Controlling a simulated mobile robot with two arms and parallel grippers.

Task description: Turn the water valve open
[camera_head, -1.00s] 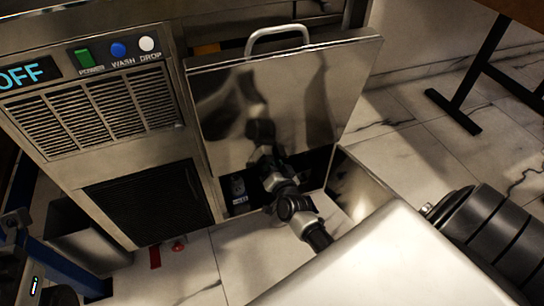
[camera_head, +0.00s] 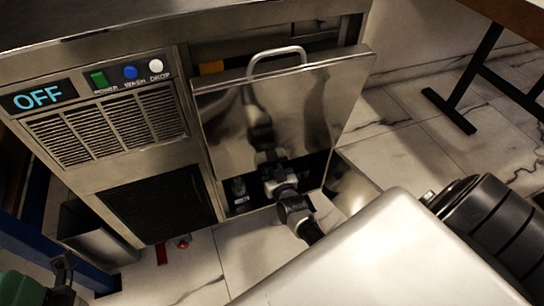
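A steel machine (camera_head: 155,185) with an OFF display stands at the left and middle. I cannot identify the water valve for certain. A small red knob-like part (camera_head: 183,243) and a red bar (camera_head: 161,254) are low by the machine's foot, apart from my arm. A jointed black and silver arm of mine, probably the right one, reaches to the dark opening (camera_head: 240,195) below the tilted steel panel (camera_head: 330,90). Its end (camera_head: 268,160) is dark, and I cannot make out its fingers or any hold. I cannot make out my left gripper.
The panel has a bar handle (camera_head: 277,54). A grey bin (camera_head: 85,235) and a blue beam (camera_head: 40,245) are at lower left, near an unclear green and dark form (camera_head: 25,287). Dark table legs (camera_head: 470,80) stand at right. Marble floor (camera_head: 430,125) is clear between.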

